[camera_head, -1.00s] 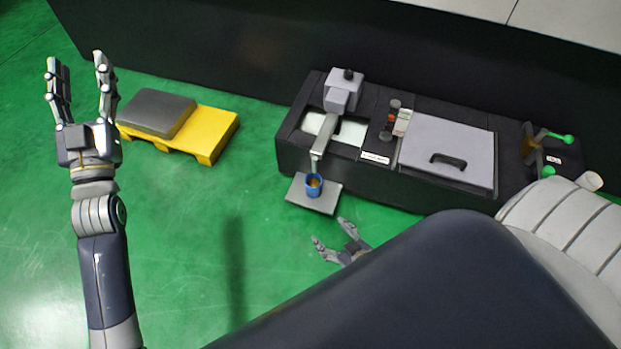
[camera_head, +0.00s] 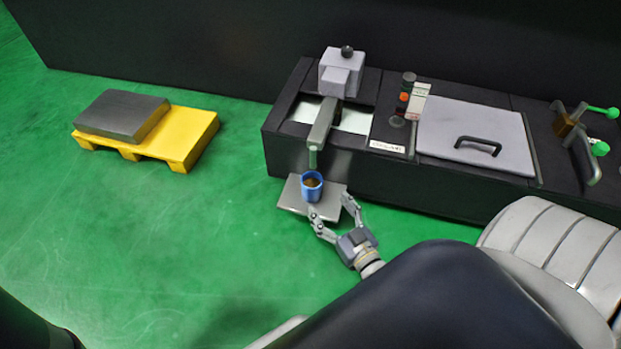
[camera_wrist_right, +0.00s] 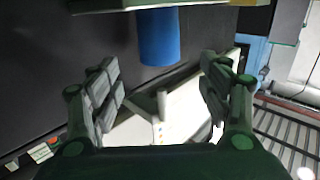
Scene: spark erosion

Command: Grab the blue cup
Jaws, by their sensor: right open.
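The blue cup (camera_head: 311,186) stands upright on a small grey plate (camera_head: 292,200) at the front of the dark machine, under its spout. Something brown shows inside the cup. My right gripper (camera_head: 331,212) is open and empty, just in front of the cup, with its fingers pointing toward the plate. In the right wrist view the blue cup (camera_wrist_right: 159,38) is ahead, beyond and between the open fingers of the gripper (camera_wrist_right: 162,88), not touching them. My left gripper is not in view.
The dark machine (camera_head: 430,190) has a spout arm (camera_head: 320,128) above the cup, a grey lid (camera_head: 475,135) and green-knobbed handles (camera_head: 600,148). A yellow pallet (camera_head: 190,138) with a dark grey block (camera_head: 122,115) sits at the left. The green floor between is clear.

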